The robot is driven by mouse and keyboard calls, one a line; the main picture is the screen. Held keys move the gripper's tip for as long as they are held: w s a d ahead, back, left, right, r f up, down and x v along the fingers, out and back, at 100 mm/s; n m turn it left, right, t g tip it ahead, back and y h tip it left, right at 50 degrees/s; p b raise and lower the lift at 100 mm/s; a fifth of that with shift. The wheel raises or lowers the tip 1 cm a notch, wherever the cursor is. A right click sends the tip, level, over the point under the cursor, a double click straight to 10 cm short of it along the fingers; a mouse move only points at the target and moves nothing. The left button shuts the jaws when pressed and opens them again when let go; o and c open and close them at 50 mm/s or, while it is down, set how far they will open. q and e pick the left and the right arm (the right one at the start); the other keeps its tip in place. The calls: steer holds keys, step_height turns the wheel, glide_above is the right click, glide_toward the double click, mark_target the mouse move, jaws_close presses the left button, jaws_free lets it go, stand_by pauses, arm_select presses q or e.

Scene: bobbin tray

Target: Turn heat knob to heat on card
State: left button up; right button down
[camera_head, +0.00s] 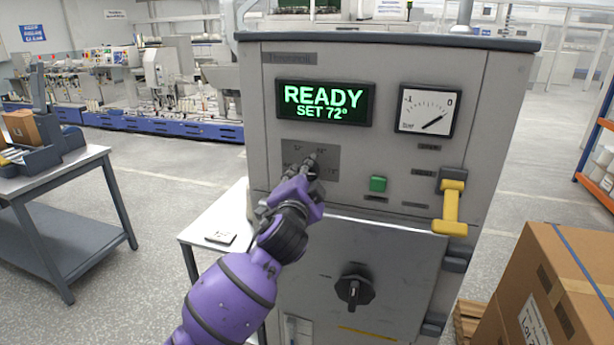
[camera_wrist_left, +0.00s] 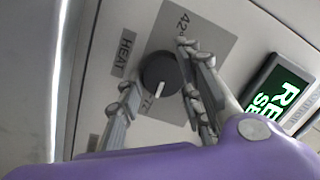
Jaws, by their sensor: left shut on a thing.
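The heat knob (camera_wrist_left: 160,72) is a round black dial with a white pointer line, on a grey plate beside the label HEAT (camera_wrist_left: 124,53) in the left wrist view. The pointer is aimed at a mark partly covered by my finger, starting with 7. My left gripper (camera_wrist_left: 158,68) has one finger on each side of the knob and is shut on it. In the head view my left gripper (camera_head: 305,175) covers the knob. The display (camera_head: 324,102) reads READY, SET 72°. A small card (camera_head: 220,238) lies on the white side table; its writing is too small to read.
The grey machine also has a dial gauge (camera_head: 427,110), a green button (camera_head: 378,184), a yellow handle (camera_head: 450,207) and a lower black knob (camera_head: 354,287). A cardboard box (camera_head: 550,290) stands at right. A bench (camera_head: 60,190) stands at left, with open floor between.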

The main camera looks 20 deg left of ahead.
arm_select(q)
steer(key=shift+d, duration=0.1)
stand_by(0.4)
steer(key=o, duration=1.1)
steer(key=s, duration=0.8)
steer(key=s+d, duration=0.1)
steer(key=s, duration=0.3)
steer(key=shift+d, duration=0.1)
